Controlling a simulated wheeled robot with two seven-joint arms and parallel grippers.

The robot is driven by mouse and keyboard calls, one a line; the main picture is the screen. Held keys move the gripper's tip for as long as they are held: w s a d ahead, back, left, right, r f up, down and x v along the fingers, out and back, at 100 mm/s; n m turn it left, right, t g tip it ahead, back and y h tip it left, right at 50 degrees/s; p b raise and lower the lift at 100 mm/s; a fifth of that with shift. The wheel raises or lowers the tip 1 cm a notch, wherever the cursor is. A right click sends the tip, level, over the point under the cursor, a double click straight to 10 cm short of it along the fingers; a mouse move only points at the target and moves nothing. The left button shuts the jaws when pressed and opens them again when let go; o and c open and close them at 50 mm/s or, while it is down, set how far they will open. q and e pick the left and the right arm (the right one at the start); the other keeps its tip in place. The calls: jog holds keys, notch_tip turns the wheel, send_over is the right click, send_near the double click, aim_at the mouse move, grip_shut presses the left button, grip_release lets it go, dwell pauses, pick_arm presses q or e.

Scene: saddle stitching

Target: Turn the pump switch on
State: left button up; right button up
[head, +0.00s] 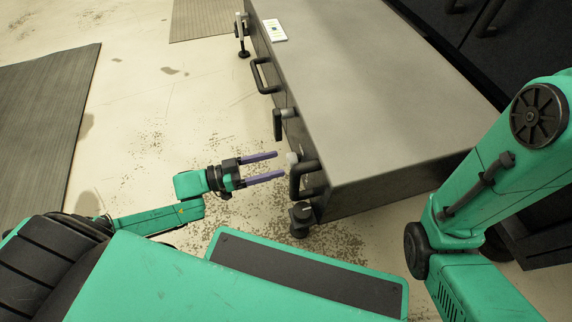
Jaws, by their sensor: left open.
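My left gripper (280,165) is open, with its two purple fingers spread and nothing between them. It points right, at the near end of the left side of a grey machine (400,120). A small whitish knob (292,158) on that side is just beyond the fingertips, beside a black handle (306,180). The gripper looks apart from both. A black lever-like part (278,122) sits farther along the side. None of these is clearly labelled, so I cannot tell which part is the pump switch. My right arm rises at the right; its gripper is out of view.
Another black handle (262,76) projects farther up the machine's side. A black foot (301,218) stands under the near corner. The speckled floor to the left is clear, with a grey mat (45,115).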

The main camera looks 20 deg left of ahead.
aim_at(288, 160)
pick_arm(q)
jog(key=b+x, duration=0.1)
jog(key=x, duration=0.2)
jog(key=shift+w+d+f, duration=0.15)
jog(key=shift+d+f, duration=0.05)
jog(key=shift+w+d+r, duration=0.15)
jog(key=shift+w+d, duration=0.05)
jog(key=shift+d, duration=0.2)
grip_shut()
